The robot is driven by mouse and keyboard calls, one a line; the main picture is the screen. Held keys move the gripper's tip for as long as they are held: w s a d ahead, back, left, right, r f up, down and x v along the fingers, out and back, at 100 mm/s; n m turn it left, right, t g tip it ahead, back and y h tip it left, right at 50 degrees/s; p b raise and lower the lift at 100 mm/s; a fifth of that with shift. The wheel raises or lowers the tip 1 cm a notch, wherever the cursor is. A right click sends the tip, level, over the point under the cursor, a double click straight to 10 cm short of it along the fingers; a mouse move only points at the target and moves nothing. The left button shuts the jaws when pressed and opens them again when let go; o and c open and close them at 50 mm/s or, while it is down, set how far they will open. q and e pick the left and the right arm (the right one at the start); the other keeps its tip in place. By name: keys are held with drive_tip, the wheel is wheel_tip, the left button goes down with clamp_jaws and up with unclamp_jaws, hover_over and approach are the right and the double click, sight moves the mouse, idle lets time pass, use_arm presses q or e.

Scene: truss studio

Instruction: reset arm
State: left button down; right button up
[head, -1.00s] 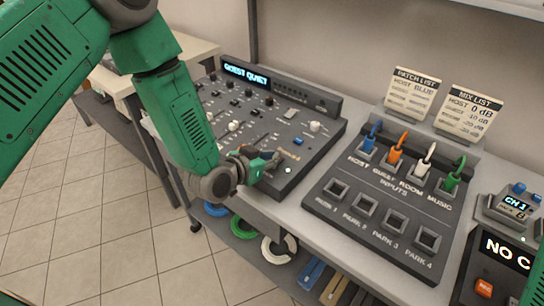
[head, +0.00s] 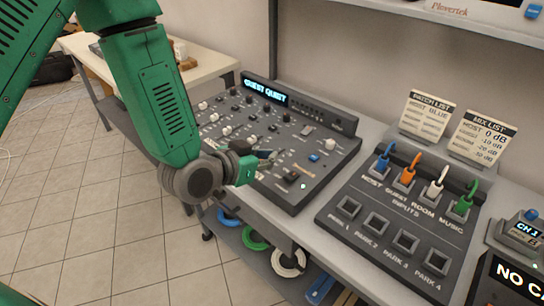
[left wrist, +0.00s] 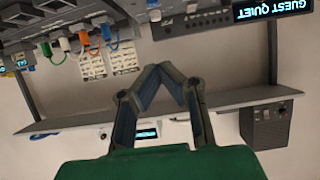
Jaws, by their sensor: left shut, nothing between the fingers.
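My left gripper (head: 262,162) is at the front edge of the grey mixing console (head: 322,178), over its lower left area. Its fingers are shut and empty, and the fingertips meet in the left wrist view (left wrist: 172,68). The green left arm comes in from the upper left in the head view. The console has knobs, faders, a blue button and a lit display reading GUEST QUIET (head: 265,91). I cannot tell in the head view whether the fingers touch the console. My right gripper is not in view.
The patch box (head: 392,234) stands right of the console, with blue, orange, white and green plugs in its upper row and empty PARK sockets. Two cards (head: 428,113) stand behind it. Coiled cables (head: 288,262) lie on the shelf below. Open tiled floor is at left.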

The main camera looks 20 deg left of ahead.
use_arm(q)
drive_tip(key=shift+f, duration=0.1)
drive_tip(key=s+a+f+n+g+y+b, duration=0.1)
drive_tip(key=s+a+f+g+b, duration=0.15)
drive_tip(key=s+f, duration=0.55)
drive_tip(key=s+a+f+n+g+y+b, duration=0.1)
drive_tip(key=s+f+g, duration=0.35)
drive_tip(key=f, duration=0.65)
drive_tip(key=s+a+f+g+y+b, duration=0.1)
drive_tip(key=s+f, duration=0.3)
drive_tip(key=s, duration=0.4)
drive_tip(key=s+a+f+n+g+y+b, duration=0.1)
drive_tip(key=s+a+f+g+b, duration=0.1)
drive_tip(key=s+f, duration=0.3)
drive_tip(key=s+a+g, duration=0.1)
drive_tip(key=s, duration=0.2)
drive_tip(key=shift+s+a+g+y, duration=0.2)
drive_tip(key=shift+s+g+y, duration=0.1)
drive_tip(key=shift+s+g, duration=0.1)
drive_tip(key=shift+w, duration=0.15)
